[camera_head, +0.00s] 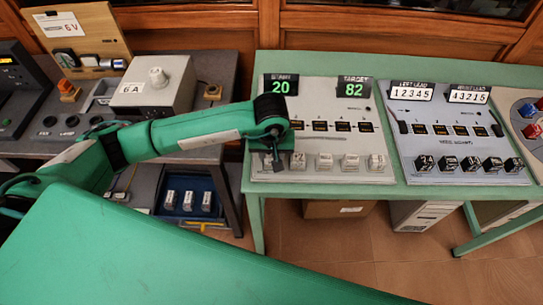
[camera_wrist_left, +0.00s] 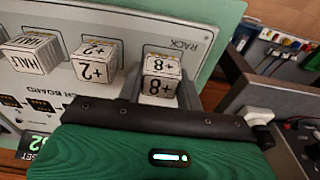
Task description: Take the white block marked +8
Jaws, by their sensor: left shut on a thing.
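The white block marked +8 (camera_wrist_left: 158,87) appears upside down in the left wrist view, between the fingers of my left gripper (camera_wrist_left: 160,94). In the head view my left gripper (camera_head: 274,160) is over the left end of the block rack on the light grey panel (camera_head: 330,92). It is shut on the +8 block, which the gripper mostly hides there. A white block marked +2 (camera_wrist_left: 96,63) stands beside it, apart, and a HALF block (camera_wrist_left: 32,53) stands farther along the row. My right gripper is not in view.
More white blocks (camera_head: 350,161) stand along the panel's front edge. A second panel (camera_head: 445,110) with dark blocks is to the right. A blue tray (camera_head: 171,208) with several blocks lies at lower left.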

